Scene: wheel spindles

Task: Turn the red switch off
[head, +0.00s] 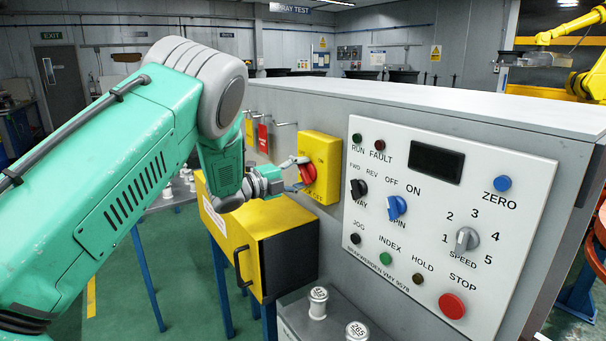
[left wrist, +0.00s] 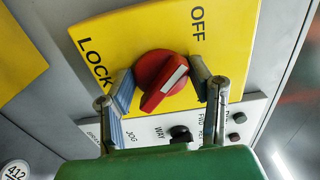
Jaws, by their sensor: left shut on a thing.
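The red switch (head: 308,173) is a round knob with a raised handle on a yellow plate (head: 327,150) on the grey cabinet's side. In the left wrist view the red switch (left wrist: 152,72) has a white mark pointing to the upper right, below the word OFF on the yellow plate (left wrist: 150,32). The word LOCK is at the left. My left gripper (head: 297,175) is at the switch. In the left wrist view its fingers (left wrist: 163,88) close on the knob from both sides. My right gripper is not in view.
A white control panel (head: 400,285) with knobs and buttons is right of the switch. A yellow box (head: 228,231) with a dark handled front is below my arm. White labelled cylinders (head: 318,303) stand on a low grey surface.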

